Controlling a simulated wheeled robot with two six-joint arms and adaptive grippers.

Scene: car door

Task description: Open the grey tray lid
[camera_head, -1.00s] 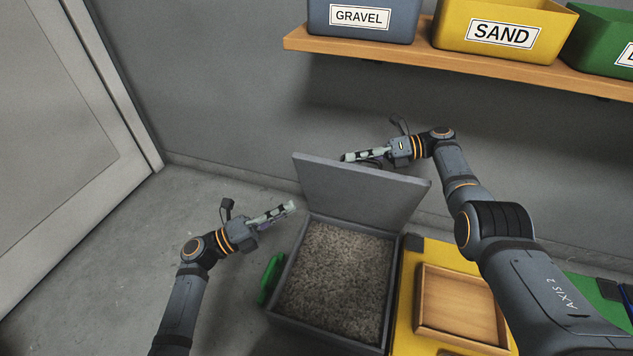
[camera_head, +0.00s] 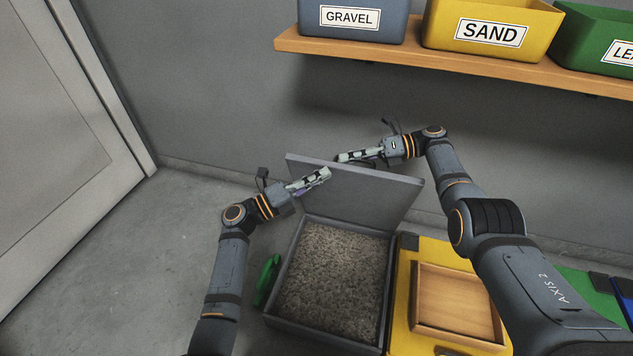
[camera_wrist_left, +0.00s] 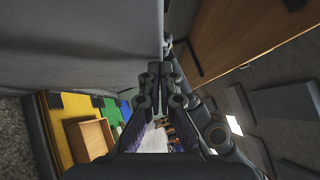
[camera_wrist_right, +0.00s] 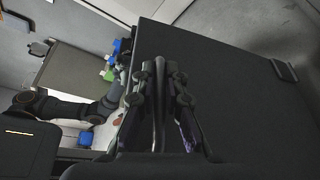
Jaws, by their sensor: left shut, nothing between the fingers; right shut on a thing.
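The grey tray lid (camera_head: 375,195) stands steeply raised at the back of the grey tray (camera_head: 283,320), with the gravel-like fill (camera_head: 335,270) exposed. It also shows in the right wrist view (camera_wrist_right: 230,110) as a broad dark panel. My right gripper (camera_head: 340,157) is at the lid's top edge, shut on a dark thin part of it; the exact contact is unclear. My left gripper (camera_head: 326,173) is shut and empty by the lid's inner face, near its upper left. In the left wrist view its fingers (camera_wrist_left: 160,72) point along the lid; I cannot tell whether they touch it.
A green handle-like piece (camera_head: 267,280) is at the grey tray's left. The wooden shelf (camera_head: 400,62) with labelled bins overhangs behind. Floor at the left is clear.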

